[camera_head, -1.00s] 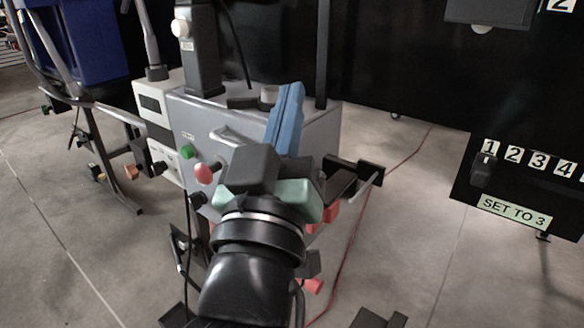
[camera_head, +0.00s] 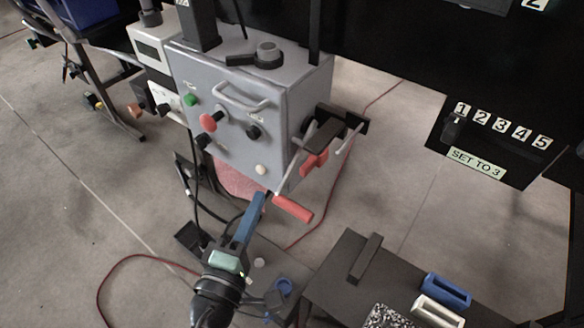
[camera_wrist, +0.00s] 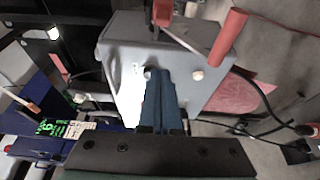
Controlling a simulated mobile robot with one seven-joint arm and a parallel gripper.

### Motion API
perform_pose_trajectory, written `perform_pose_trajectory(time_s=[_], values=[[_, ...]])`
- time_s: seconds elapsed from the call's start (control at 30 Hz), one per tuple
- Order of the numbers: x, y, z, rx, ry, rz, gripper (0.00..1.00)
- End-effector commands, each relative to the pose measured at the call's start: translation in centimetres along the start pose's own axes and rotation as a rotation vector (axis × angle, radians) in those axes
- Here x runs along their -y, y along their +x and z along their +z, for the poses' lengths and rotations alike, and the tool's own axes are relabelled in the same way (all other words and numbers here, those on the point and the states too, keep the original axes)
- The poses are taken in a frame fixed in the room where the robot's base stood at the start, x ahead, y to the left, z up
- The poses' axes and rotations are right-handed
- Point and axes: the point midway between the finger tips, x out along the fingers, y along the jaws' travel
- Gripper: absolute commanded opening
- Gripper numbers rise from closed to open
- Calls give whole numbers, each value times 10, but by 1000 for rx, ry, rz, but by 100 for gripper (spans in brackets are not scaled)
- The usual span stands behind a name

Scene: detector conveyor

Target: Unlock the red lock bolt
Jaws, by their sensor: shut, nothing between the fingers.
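The grey box (camera_head: 228,122) carries two red grips on its right side. A red cylinder (camera_head: 293,208) sticks out low at the front edge, and a shorter red grip (camera_head: 314,163) sits above and behind it. I cannot tell which one is the lock bolt. In the wrist view the red cylinder (camera_wrist: 228,38) is at upper right, the other red grip (camera_wrist: 162,12) at top centre. My gripper (camera_head: 262,196), with blue fingers, is shut and empty, left of the red cylinder in the head view and apart from it. The fingertips (camera_wrist: 160,72) overlap the box face in the wrist view.
The box front has a bar handle (camera_head: 241,98), a red knob (camera_head: 209,122), a green button (camera_head: 191,99) and black knobs. A dark table (camera_head: 335,290) with small blocks is at lower right. A numbered panel (camera_head: 495,140) hangs at right. Grey floor is open at left.

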Motion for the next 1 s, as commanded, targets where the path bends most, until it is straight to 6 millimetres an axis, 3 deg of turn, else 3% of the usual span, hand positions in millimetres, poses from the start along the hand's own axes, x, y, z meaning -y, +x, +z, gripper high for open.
perform_pose_trajectory(time_s=[0.27,0.77,1.0], values=[[-1,10,0,3,3,2,0],[-2,102,1,3,5,2,0],[-1,91,30,2,3,-1,0]])
